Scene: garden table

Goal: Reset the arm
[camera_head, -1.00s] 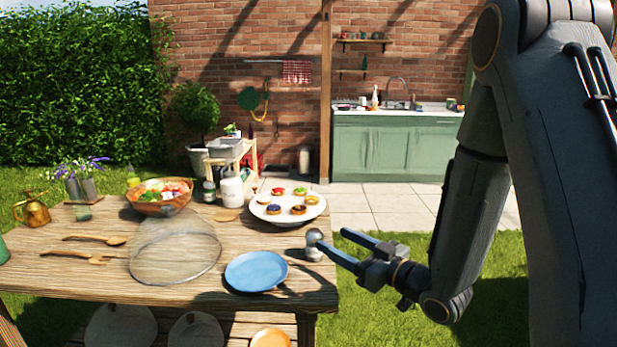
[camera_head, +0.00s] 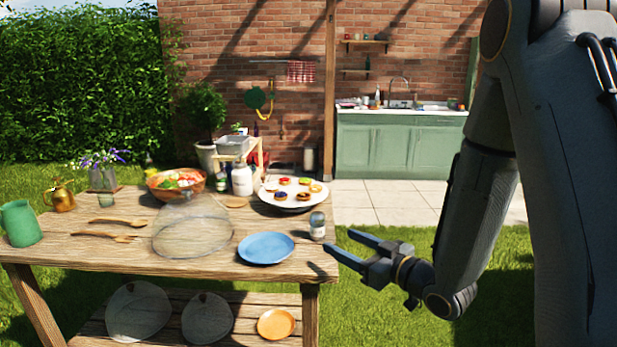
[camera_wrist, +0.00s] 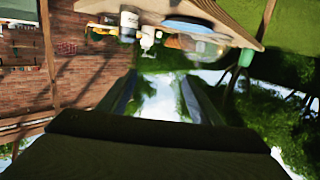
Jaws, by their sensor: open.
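My gripper (camera_head: 347,251) is open and empty. In the head view it is just off the right edge of the wooden table (camera_head: 285,272), over the grass, with its fingers pointing left toward the table edge. The shaker with a metal top (camera_head: 317,227) stands on the table's right edge, close to the fingertips but apart from them. In the wrist view my fingers (camera_wrist: 152,95) are spread with nothing between them, and the picture is upside down and blurred, with the table along the top.
A blue plate (camera_head: 266,248), a mesh dome (camera_head: 192,228), a plate of tarts (camera_head: 292,206), a salad bowl (camera_head: 176,195), a white jar (camera_head: 242,181) and a green mug (camera_head: 20,223) stand on the table. Open grass lies right of it. A green cabinet (camera_head: 398,150) stands at the back.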

